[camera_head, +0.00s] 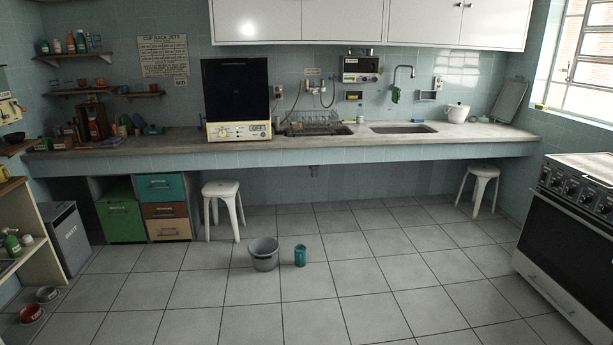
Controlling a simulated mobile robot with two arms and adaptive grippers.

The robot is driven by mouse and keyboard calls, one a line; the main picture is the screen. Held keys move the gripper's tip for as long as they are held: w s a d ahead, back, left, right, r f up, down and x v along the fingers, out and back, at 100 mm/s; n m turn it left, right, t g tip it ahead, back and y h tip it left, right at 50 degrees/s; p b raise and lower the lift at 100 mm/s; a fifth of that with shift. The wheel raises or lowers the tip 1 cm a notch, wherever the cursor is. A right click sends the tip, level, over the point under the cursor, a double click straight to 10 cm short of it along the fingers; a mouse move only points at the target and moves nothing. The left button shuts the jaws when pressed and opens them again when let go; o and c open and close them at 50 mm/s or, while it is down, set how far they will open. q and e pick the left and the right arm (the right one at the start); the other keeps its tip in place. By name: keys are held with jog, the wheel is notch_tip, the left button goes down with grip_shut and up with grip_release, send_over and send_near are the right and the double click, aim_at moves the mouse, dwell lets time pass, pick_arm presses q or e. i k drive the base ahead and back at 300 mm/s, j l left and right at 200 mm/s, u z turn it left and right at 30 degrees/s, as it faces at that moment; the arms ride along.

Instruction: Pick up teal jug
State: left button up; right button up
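A small teal jug (300,256) stands upright on the tiled floor, near the middle of the head view. It is just right of a grey bucket (264,256), with a narrow gap between them. The jug's handle cannot be made out at this size. Neither of my grippers shows in the head view.
The floor (400,290) around the jug is open. A white stool (223,208) stands behind it to the left, another stool (480,188) to the right. A marble counter (280,150) spans the back. A stove (570,235) is at right, bowls (31,312) at left.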

aim_at(300, 250)
jog(key=i, duration=2.2)
